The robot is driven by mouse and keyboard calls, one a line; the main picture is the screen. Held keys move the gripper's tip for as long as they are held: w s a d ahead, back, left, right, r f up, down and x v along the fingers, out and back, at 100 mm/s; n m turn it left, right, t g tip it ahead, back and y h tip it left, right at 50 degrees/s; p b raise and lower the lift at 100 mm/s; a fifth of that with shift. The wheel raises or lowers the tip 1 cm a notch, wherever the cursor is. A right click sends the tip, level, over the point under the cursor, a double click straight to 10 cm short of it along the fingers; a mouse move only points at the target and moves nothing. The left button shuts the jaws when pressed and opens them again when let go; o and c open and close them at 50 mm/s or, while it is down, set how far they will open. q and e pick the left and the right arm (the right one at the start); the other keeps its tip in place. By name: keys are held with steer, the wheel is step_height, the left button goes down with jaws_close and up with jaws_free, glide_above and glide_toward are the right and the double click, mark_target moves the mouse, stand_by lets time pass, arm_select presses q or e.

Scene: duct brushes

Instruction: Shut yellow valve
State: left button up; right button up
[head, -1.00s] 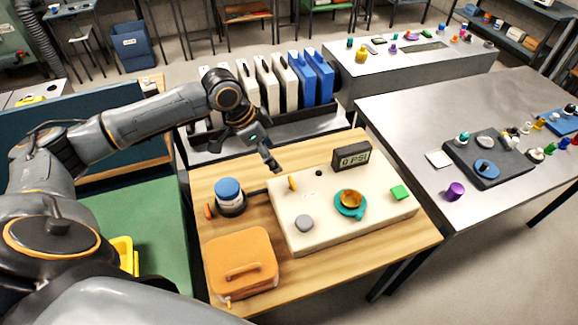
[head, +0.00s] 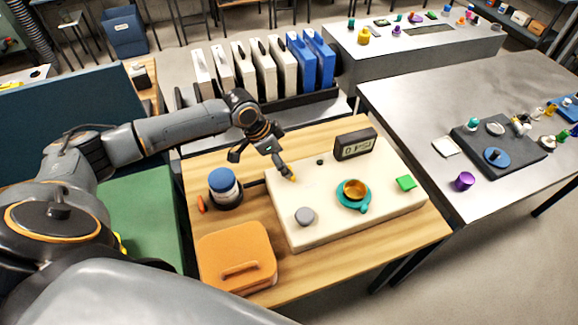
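The yellow valve (head: 293,178) is a small yellow handle on the top left part of a cream box (head: 320,226) on the wooden table. It is mostly hidden behind a finger of my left gripper. My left gripper (head: 262,164) is above the box's back left edge with its two fingers spread apart. One finger points down at the valve and looks to touch or nearly touch it; I cannot tell which. The other finger hangs to the left, over the table. My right gripper is not in view.
A blue-topped canister (head: 223,187) and an orange case (head: 237,257) stand to the left. A metal table (head: 440,100) is at the right.

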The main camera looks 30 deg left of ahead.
arm_select(q)
steer(key=x, duration=0.6)
steer(key=shift+p, duration=0.3)
steer(key=shift+a, duration=0.1)
steer(key=c, duration=1.2)
